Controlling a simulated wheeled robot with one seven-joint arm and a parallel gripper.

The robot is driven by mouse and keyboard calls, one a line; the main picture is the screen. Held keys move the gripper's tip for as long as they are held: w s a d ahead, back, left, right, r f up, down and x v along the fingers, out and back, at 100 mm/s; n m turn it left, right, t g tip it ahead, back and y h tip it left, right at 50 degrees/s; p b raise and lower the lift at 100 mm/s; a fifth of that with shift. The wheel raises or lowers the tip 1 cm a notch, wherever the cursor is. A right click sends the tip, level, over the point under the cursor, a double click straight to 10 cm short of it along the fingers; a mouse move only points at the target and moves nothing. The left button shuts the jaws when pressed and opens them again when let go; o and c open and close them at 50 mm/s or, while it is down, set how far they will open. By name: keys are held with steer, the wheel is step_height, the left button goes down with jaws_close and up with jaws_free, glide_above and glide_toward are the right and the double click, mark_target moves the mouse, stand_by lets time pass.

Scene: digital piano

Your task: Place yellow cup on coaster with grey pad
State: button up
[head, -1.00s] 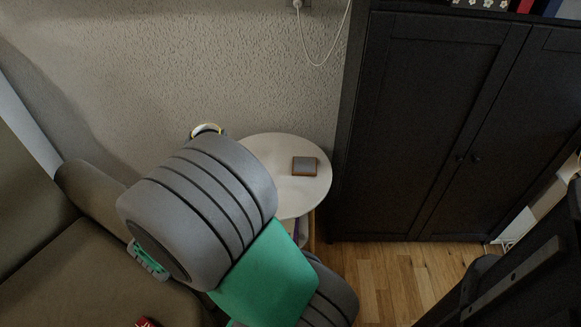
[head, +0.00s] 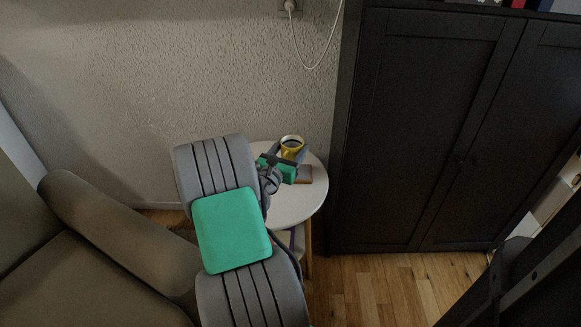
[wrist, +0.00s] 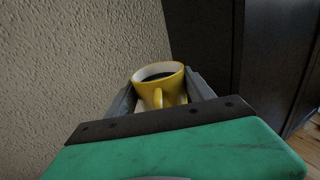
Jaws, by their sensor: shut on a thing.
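The yellow cup (head: 291,143) is upright, white inside and holds dark liquid. My gripper (head: 293,152) is shut on it, over the far part of the round white side table. In the wrist view the cup (wrist: 159,88) sits between the two grey fingers, with its handle towards my palm. The coaster with the grey pad (head: 305,174) has a brown edge and lies on the table, just below the cup in the head view. My gripper partly hides it. I cannot tell how high the cup is above the table.
The white round table (head: 290,208) has bare room in front of the coaster. A dark cabinet (head: 430,130) stands close on the right, and a textured wall (head: 180,80) is behind. A brown sofa (head: 90,250) is at the left.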

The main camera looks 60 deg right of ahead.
mark_target(290, 151)
steer(key=f, duration=0.1)
steer(key=w+d+f+b, duration=0.1)
steer(key=d+f, duration=0.1)
steer(key=shift+w+d+f, duration=0.2)
steer(key=shift+w+f, duration=0.1)
steer(key=f+b, duration=0.3)
steer(key=f, duration=0.1)
steer(key=shift+w+d, duration=0.2)
steer(key=shift+d, duration=0.05)
steer(key=shift+r, duration=0.25)
steer(key=shift+f, duration=0.2)
steer(key=o, duration=1.5)
steer(key=shift+r, duration=0.25)
steer(key=a+p, duration=0.1)
steer(key=a, duration=0.7)
steer(key=s+a+p, duration=0.1)
steer(key=a, duration=0.3)
steer(key=shift+p, duration=0.35)
